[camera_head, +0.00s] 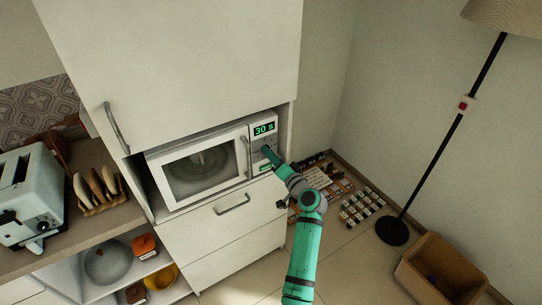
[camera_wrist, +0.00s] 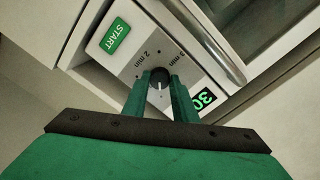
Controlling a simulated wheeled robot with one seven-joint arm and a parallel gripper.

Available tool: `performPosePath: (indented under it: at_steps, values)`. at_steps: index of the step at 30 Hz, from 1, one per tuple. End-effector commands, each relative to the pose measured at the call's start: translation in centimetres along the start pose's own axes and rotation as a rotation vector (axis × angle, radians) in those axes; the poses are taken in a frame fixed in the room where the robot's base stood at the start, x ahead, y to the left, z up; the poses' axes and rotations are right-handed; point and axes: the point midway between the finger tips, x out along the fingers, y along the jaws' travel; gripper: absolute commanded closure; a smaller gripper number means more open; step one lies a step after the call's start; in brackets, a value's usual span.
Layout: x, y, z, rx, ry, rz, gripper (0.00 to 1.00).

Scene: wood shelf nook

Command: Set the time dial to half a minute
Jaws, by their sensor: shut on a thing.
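The white microwave (camera_head: 203,170) sits in a cabinet nook with its door closed. Its green display (camera_head: 264,129) reads 30 s; part of it shows in the wrist view (camera_wrist: 204,99). The dark time dial (camera_wrist: 158,77) has a light pointer line and "2 min" and "3 min" marks beside it. My gripper (camera_wrist: 160,88) is at the dial, with one green finger on each side, shut on it. In the head view my gripper (camera_head: 268,152) covers the dial. The green START button (camera_wrist: 115,36) is beside the dial.
The microwave door handle (camera_head: 248,158) is just left of the control panel. A drawer (camera_head: 220,210) is below. A toaster (camera_head: 30,195) and toast rack (camera_head: 100,195) stand on the left counter. A floor lamp (camera_head: 455,130) and bin (camera_head: 440,270) stand at right.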

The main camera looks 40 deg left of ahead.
Motion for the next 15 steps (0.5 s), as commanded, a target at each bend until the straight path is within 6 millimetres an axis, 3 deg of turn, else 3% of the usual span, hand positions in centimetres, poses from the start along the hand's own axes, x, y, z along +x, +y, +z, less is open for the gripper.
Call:
performPosePath:
  at_steps: [11,12,14,15]
  values:
    - [-0.05,0.15,-0.09,0.004,0.002,0.003,0.97]
    - [-0.05,0.15,-0.11,0.004,0.002,0.003,0.68]
    - [-0.04,0.14,-0.11,0.003,0.002,0.003,0.56]
    - [-0.04,0.13,-0.11,0.003,0.002,0.003,0.56]
